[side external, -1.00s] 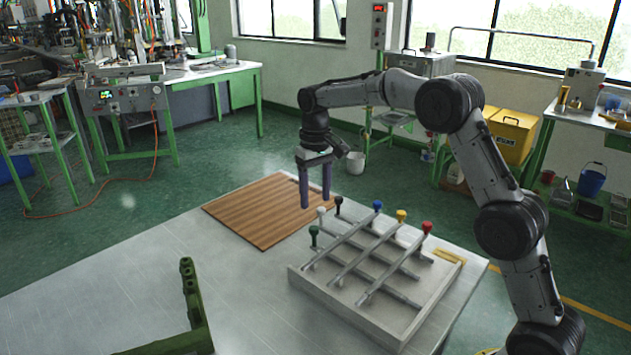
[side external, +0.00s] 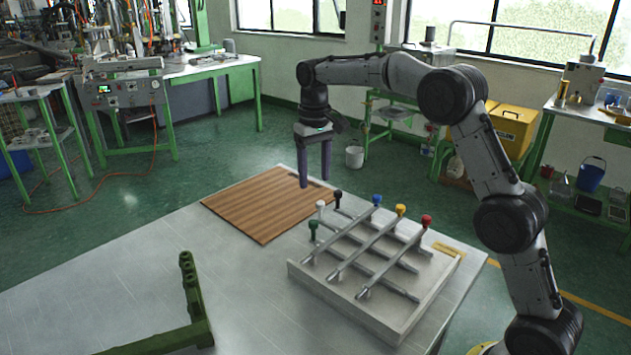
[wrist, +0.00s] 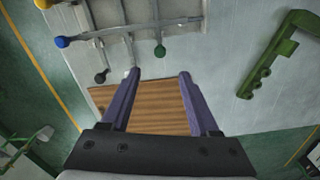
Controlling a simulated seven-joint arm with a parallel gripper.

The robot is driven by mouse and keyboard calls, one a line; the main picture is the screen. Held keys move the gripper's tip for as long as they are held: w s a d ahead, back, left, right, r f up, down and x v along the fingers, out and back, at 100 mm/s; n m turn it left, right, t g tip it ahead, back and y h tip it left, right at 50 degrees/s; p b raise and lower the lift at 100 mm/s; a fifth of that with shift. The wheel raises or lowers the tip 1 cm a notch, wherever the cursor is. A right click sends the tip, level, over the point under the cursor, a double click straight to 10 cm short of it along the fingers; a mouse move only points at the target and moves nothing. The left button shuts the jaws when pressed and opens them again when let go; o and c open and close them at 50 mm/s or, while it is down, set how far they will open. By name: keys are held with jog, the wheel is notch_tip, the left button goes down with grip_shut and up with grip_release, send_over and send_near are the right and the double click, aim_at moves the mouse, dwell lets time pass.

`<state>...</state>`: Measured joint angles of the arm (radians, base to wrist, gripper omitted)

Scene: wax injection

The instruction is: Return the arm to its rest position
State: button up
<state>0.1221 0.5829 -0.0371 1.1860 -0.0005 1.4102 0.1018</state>
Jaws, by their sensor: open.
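My gripper (side external: 315,185) is open and empty, pointing down above the far right part of the brown wooden board (side external: 255,210). Its two purple fingers also show in the wrist view (wrist: 158,80), spread apart with nothing between them, over the board (wrist: 150,112). My arm reaches in from the right side and bends over the table.
A grey tray (side external: 350,318) with crossed metal rods and coloured knobs stands right of the board. A green bracket (side external: 192,300) stands on the table (side external: 90,290) at the front left. Table space between bracket and tray is clear. Benches stand beyond the table.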

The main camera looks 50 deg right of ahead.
jog(key=s+a+r+t, duration=0.2)
jog(key=s+r, duration=0.4)
jog(key=r, duration=0.4)
jog(key=s+a+r+n+t, duration=0.1)
jog(key=s+a+r+t, duration=0.2)
jog(key=s, duration=0.9)
jog(key=s+f, duration=0.6)
jog(key=s, duration=0.2)
jog(key=s+a+f+n, duration=0.1)
jog(key=s+f, duration=0.4)
jog(key=s, duration=0.3)
jog(key=shift+s+a+f+n+t, duration=0.15)
jog(key=shift+s+f+n+t, duration=0.15)
jog(key=shift+f, duration=0.05)
